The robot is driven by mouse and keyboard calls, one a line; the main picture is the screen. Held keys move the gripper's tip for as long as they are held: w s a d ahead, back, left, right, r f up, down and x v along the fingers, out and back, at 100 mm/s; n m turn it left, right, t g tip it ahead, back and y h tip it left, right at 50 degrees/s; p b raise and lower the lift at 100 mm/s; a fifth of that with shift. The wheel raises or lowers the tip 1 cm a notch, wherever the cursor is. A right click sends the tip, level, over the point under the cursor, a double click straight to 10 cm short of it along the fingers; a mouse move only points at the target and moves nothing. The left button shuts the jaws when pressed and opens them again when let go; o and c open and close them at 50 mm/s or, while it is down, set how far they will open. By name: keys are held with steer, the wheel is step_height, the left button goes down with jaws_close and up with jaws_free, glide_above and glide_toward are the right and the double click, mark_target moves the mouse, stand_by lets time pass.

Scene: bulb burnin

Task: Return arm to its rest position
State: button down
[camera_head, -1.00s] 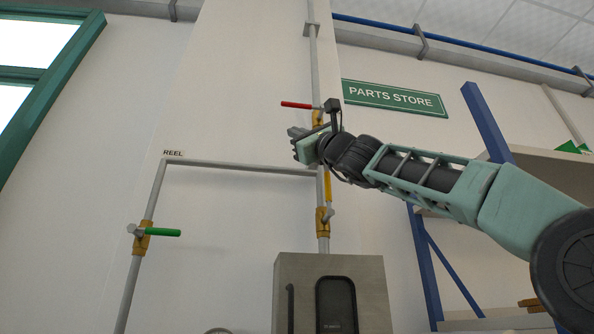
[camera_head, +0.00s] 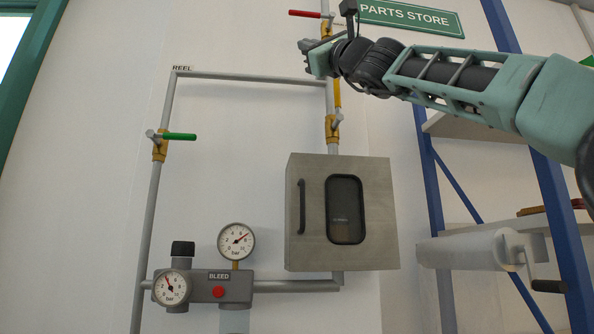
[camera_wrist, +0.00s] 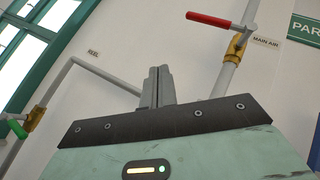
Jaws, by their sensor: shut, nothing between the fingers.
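My arm reaches in from the right edge in the head view. My gripper (camera_head: 306,46) is at its end, high up in front of the wall pipe and near the red-handled valve (camera_head: 305,14). In the wrist view my gripper (camera_wrist: 158,72) shows its two fingers pressed together with nothing between them. The red valve handle (camera_wrist: 208,20) is up and right of the fingers there, with clear space between in the picture. A "MAIN AIR" label sits beside that valve. How far the gripper is from the wall is hard to tell.
A grey cabinet (camera_head: 295,235) with a dark window hangs below my arm. Blue shelving (camera_head: 425,200) and a white roll (camera_head: 465,250) stand at the right.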

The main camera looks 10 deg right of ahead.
steer(key=w+a+f+n+g+h, duration=0.1)
steer(key=a+f+n+g, duration=0.3)
steer(key=a+f, duration=0.45)
steer(key=w+a+f+n+g, duration=0.1)
steer(key=a+f+n+g, duration=0.3)
steer(key=f, duration=0.7)
steer(key=s+a+f+n+g+h, duration=0.2)
steer(key=f+n, duration=0.1)
steer(key=f, duration=0.7)
steer(key=s+a+f+n+g+h, duration=0.1)
steer(key=s+f+n+g+h, duration=0.15)
steer(key=f, duration=0.75)
steer(key=s+a+f+n+g+h, duration=0.1)
steer(key=s+a+f+n, duration=0.15)
steer(key=f, duration=0.75)
steer(key=s+d+f+n+g+h, duration=0.2)
steer(key=s+d+f+h, duration=0.15)
steer(key=s+f, duration=0.45)
steer(key=s+d+f+n+g+h, duration=0.25)
steer(key=d+f, duration=0.25)
steer(key=f, duration=0.6)
steer(key=s+d+f+n+g+h, duration=0.2)
steer(key=s+d+f+n+h, duration=0.2)
steer(key=s+d+f, duration=0.85)
step_height(320, 180, up, 19)
steer(key=d+p, duration=0.1)
steer(key=p, duration=1.7)
steer(key=shift+w+d+p, duration=0.15)
steer(key=shift+p, duration=0.15)
